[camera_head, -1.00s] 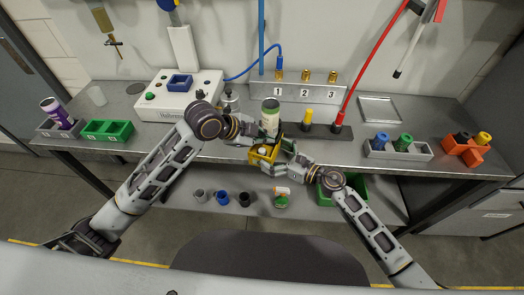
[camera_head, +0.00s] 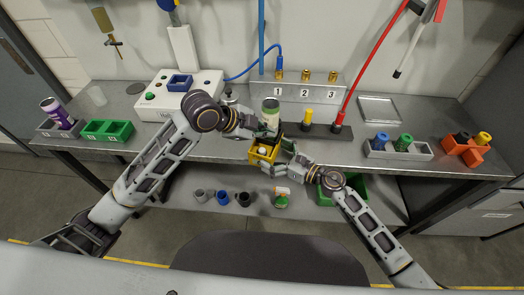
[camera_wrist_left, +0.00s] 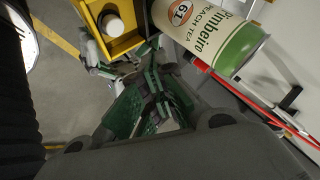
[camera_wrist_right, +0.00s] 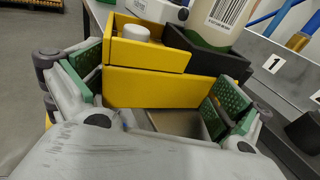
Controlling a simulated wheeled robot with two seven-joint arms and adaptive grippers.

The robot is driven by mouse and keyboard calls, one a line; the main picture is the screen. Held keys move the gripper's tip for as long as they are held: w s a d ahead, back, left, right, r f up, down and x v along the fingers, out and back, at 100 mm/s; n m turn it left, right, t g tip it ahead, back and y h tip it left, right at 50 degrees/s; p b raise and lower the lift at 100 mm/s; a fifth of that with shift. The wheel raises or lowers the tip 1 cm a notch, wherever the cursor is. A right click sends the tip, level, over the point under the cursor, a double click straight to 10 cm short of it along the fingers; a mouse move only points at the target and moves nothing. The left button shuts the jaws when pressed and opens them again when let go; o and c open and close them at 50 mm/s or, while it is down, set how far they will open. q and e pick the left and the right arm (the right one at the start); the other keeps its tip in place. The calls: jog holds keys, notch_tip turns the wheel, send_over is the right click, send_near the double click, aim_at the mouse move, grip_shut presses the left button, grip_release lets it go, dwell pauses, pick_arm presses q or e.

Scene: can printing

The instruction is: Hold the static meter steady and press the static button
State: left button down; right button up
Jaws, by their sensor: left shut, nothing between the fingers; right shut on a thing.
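The static meter is a yellow box (camera_head: 262,152) with a round white button (camera_wrist_right: 136,33) on top. A black holder (camera_wrist_right: 205,60) is beside the box, and a pale can with a green end (camera_head: 270,116) stands there. My right gripper (camera_wrist_right: 155,88) is shut on the yellow box, with a finger on each side of it. My left gripper (camera_wrist_left: 160,100) is shut and empty, close to the can and the yellow box. In the left wrist view the white button (camera_wrist_left: 113,25) is apart from its fingertips. In the head view the left fingertips are partly hidden.
A black strip with yellow and red plugs (camera_head: 320,131) lies behind the right hand. A grey tray (camera_head: 398,151) and an orange holder (camera_head: 462,155) stand at right.

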aim_at(278, 149)
jog(key=shift+w+d+r+t, duration=0.15)
jog(key=shift+w+d+t, duration=0.25)
jog(key=shift+w+d, duration=0.5)
jog(key=o, duration=0.3)
jog(key=shift+a, duration=0.1)
pick_arm(q)
jog(key=shift+w+f, duration=0.2)
jog(key=shift+w, duration=0.1)
pick_arm(e)
jog(key=shift+v, duration=1)
pick_arm(q)
jog(key=shift+w+f, duration=0.25)
jog(key=shift+w, duration=0.35)
pick_arm(e)
jog(key=shift+s+d+f, duration=0.2)
jog(key=shift+s+d, duration=0.3)
jog(key=shift+d, duration=0.35)
pick_arm(q)
jog(key=shift+s+r, duration=0.15)
jog(key=shift+s, duration=0.25)
jog(key=shift+w, duration=0.15)
pick_arm(e)
jog(key=s+d+r, duration=0.1)
jog(key=s+d, duration=0.4)
jog(key=s, duration=0.1)
jog(key=shift+g, duration=0.4)
